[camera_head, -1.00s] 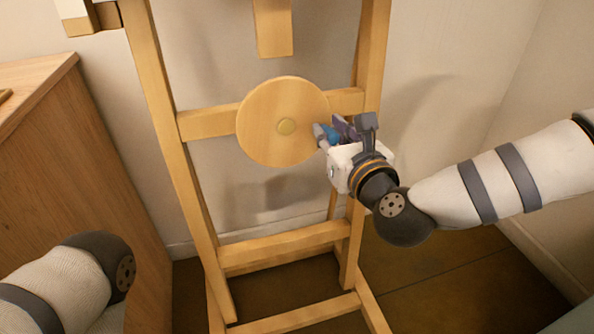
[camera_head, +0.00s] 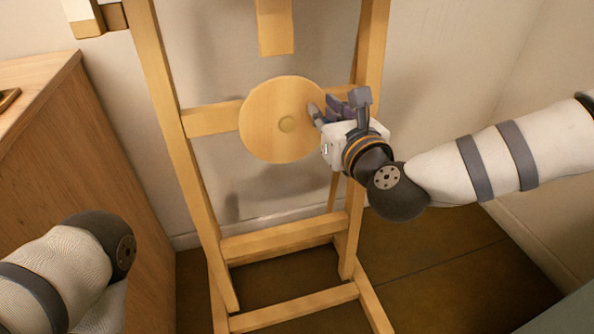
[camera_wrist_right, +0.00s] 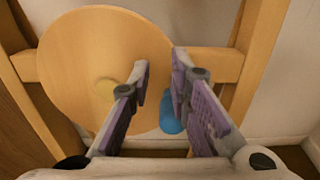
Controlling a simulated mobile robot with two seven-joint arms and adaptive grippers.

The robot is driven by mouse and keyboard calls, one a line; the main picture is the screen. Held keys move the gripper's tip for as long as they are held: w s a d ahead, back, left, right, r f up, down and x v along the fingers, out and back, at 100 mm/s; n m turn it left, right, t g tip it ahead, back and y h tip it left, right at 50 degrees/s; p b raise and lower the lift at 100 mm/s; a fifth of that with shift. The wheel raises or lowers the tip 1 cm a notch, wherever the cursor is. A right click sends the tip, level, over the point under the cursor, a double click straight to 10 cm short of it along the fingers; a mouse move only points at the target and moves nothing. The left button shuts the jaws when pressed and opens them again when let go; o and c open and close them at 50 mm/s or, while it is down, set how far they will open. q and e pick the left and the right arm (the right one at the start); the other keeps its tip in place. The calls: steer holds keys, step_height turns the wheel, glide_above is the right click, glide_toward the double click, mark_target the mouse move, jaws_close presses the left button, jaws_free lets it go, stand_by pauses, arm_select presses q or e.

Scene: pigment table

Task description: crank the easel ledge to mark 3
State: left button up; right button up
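The wooden easel (camera_head: 172,150) stands ahead, with a round wooden crank wheel (camera_head: 265,120) on its crossbar. The wheel also shows in the right wrist view (camera_wrist_right: 75,55), with a pale yellow hub. A blue crank knob (camera_wrist_right: 170,114) sits low at the wheel's right side, partly behind one finger. My right gripper (camera_wrist_right: 160,72) is open at that side, its two fingers apart, with the knob seen in the gap near the right finger. In the head view the right gripper (camera_head: 325,110) hides the knob. No numbered mark can be made out. My left gripper is out of view.
A wooden cabinet (camera_head: 90,160) stands at the left. A pale-edged wooden piece (camera_head: 85,20) shows at the top left, and a central wooden post (camera_head: 274,28) above the wheel. The wall is close behind the easel. Floor at the right (camera_head: 450,275) is clear.

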steer(key=o, duration=0.5)
steer(key=shift+d, duration=0.1)
arm_select(q)
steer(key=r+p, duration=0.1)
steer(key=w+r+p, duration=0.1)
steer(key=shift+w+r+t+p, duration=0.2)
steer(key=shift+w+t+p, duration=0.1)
steer(key=shift+p, duration=0.05)
arm_select(e)
steer(key=f+v, duration=0.1)
steer(key=v, duration=0.8)
steer(key=shift+r, duration=0.5)
